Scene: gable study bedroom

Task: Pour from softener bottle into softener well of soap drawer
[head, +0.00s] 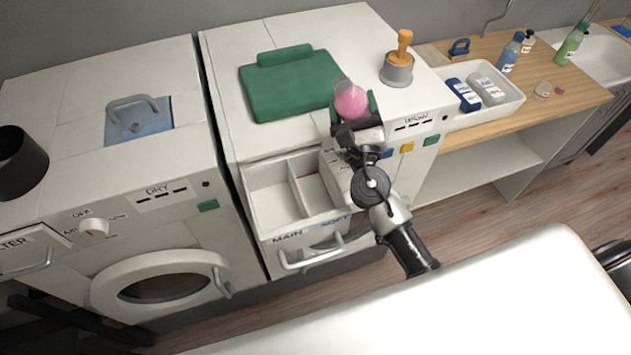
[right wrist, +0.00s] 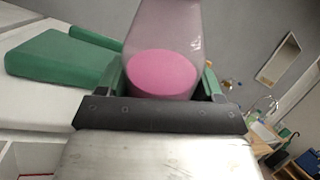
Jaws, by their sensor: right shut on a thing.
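The softener bottle (head: 350,101) is clear with pink liquid inside. My right gripper (head: 356,112) is shut on it and holds it above the washer's front top edge, behind and right of the open drawer in the head view. In the right wrist view the bottle (right wrist: 163,65) stands between the green-edged fingers (right wrist: 165,85), its upper end cut off by the frame. The soap drawer (head: 283,237) is pulled out, with "MAIN" on the left and "SOFT" on the right. The softener well (head: 312,193) looks empty; my arm covers part of the drawer's right side. My left gripper is not in view.
A dryer (head: 90,175) stands left. A white tray (head: 505,99) with bottles is on the wooden counter (head: 572,95) at right. A white surface (head: 480,300) fills the lower right.

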